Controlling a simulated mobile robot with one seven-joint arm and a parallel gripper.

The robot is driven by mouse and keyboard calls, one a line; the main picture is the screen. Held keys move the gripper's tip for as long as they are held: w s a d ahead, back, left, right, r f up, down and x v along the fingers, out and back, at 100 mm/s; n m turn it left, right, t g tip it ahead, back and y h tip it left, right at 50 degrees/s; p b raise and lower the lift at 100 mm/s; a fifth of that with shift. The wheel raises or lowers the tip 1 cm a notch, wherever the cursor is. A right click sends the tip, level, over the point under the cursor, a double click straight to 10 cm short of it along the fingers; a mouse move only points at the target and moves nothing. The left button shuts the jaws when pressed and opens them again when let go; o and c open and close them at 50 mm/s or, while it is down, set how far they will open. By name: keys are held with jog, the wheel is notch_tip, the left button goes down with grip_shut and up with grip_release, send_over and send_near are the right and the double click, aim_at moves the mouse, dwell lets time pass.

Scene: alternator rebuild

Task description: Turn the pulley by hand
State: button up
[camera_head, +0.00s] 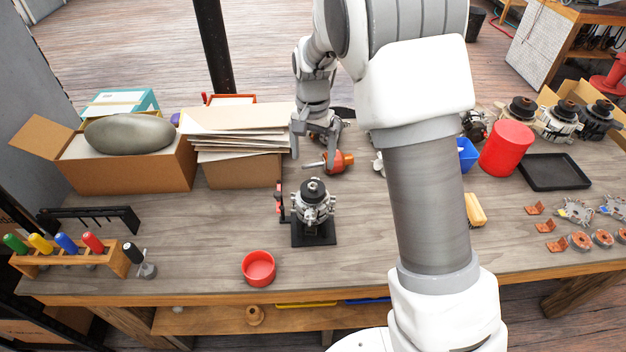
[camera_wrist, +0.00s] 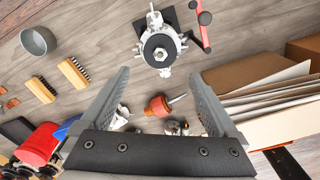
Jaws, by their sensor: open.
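The alternator (camera_head: 313,208) stands upright on a black base (camera_head: 314,236) in the middle of the bench, its dark round pulley (camera_head: 313,188) on top. In the wrist view the pulley (camera_wrist: 159,47) faces the camera, just beyond and between the fingertips. My gripper (camera_head: 316,150) is open and empty, behind and above the alternator in the head view, apart from it. Both fingers of my gripper (camera_wrist: 160,77) show spread wide in the wrist view.
A red-handled clamp-like part (camera_wrist: 201,25) stands close beside the alternator. An orange-handled tool (camera_head: 342,161) lies behind it. A cardboard box with papers (camera_head: 240,172) is at back left. A red cup (camera_head: 258,268) sits front left. My arm hides part of the bench's right side.

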aim_at(313, 184)
notch_tip(313, 184, down, 11)
jog(key=shift+f+p, duration=0.1)
jog(key=shift+p, duration=0.35)
jog(key=c, duration=1.5)
jog(key=shift+n+b, duration=0.5)
jog(key=shift+n, duration=0.4)
jog(key=shift+n+b, duration=0.3)
jog(key=shift+n, duration=1.4)
